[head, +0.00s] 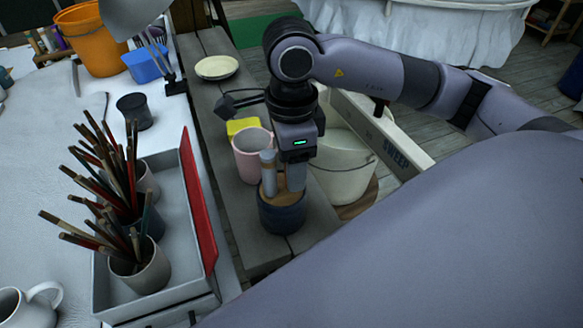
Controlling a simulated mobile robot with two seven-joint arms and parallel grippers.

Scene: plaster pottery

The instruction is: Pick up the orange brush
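My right gripper (283,190) reaches down over a dark blue cup (283,216) on the grey wooden bench. Its two fingers stand apart, with the tips at or just inside the cup's mouth. A tan-orange patch (269,190) shows at the cup's mouth around the fingers. I cannot tell whether it is part of the orange brush or something else in the cup. No clear brush handle shows between the fingers, and the gripper body hides part of the cup's mouth. My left gripper is not in view.
A pink cup (249,160) and a yellow block (241,126) stand just behind the dark blue cup. A white bucket (345,168) is at its right. Several brushes stand in pots in a grey tray (185,290) with a red side at the left. A plate (216,67) lies farther back.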

